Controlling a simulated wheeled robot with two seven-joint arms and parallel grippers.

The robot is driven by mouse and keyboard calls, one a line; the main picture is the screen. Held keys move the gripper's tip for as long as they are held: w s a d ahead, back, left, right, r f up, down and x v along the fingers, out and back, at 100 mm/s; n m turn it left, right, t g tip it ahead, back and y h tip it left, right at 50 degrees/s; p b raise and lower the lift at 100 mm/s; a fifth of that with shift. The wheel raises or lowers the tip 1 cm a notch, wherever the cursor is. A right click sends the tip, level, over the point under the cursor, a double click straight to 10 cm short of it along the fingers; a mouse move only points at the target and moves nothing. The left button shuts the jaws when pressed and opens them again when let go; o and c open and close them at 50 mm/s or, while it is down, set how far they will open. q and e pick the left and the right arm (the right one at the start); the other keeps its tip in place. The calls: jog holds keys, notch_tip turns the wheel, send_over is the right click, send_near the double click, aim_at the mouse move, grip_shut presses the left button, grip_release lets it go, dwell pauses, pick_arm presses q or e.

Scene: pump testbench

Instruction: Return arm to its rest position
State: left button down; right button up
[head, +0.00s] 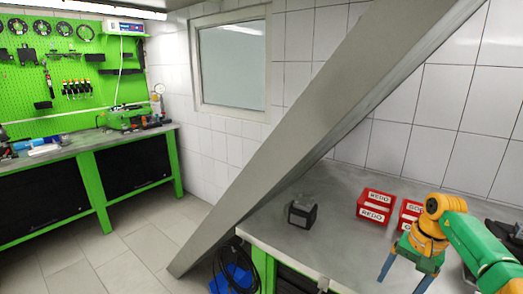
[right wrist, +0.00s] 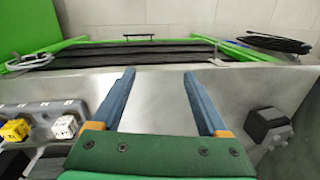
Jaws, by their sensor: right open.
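My right arm comes in from the lower right of the head view, green and orange. Its right gripper (head: 402,278) points down over the grey metal bench (head: 335,185), its blue fingers spread apart. In the right wrist view the two blue fingers of the gripper (right wrist: 159,76) stand wide apart with nothing between them. The bench's bare metal top (right wrist: 158,110) shows between and around the fingers. My left gripper is in neither view.
A small black device (head: 302,212) sits on the bench, left of the gripper. Red labelled bins (head: 375,207) stand behind it. A large slanted grey beam (head: 310,125) crosses the head view. A socket strip with a yellow plug (right wrist: 15,130) and a white plug (right wrist: 65,127) lies left.

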jog(key=w+a+f+m+t+y, duration=0.2)
jog(key=a+f+m+t+y, duration=0.15)
jog(key=a+f+m, duration=0.6)
jog(key=w+a+f+m+t+y, duration=0.1)
jog(key=a+f+m+t+y, duration=0.35)
jog(key=a+m, duration=0.75)
jog(key=s+d+f+m+g+h, duration=0.1)
jog(key=s+d+f+m+h, duration=0.25)
jog(key=s+f+m, duration=0.75)
jog(key=s+d+f+m+h, duration=0.35)
jog(key=s+f+m, duration=0.35)
jog(key=f+m, duration=0.75)
jog(key=s+f+m+g+h, duration=0.1)
jog(key=s+m+g, duration=0.2)
jog(key=s+m, duration=0.3)
jog(key=s+f+m+g+h, duration=0.1)
jog(key=s+m, duration=0.6)
jog(key=s, duration=0.9)
jog(key=f+g, duration=0.1)
jog(key=g, duration=0.1)
jog(key=shift+s+d+f+m+g, duration=0.25)
jog(key=shift+f+m+g, duration=0.05)
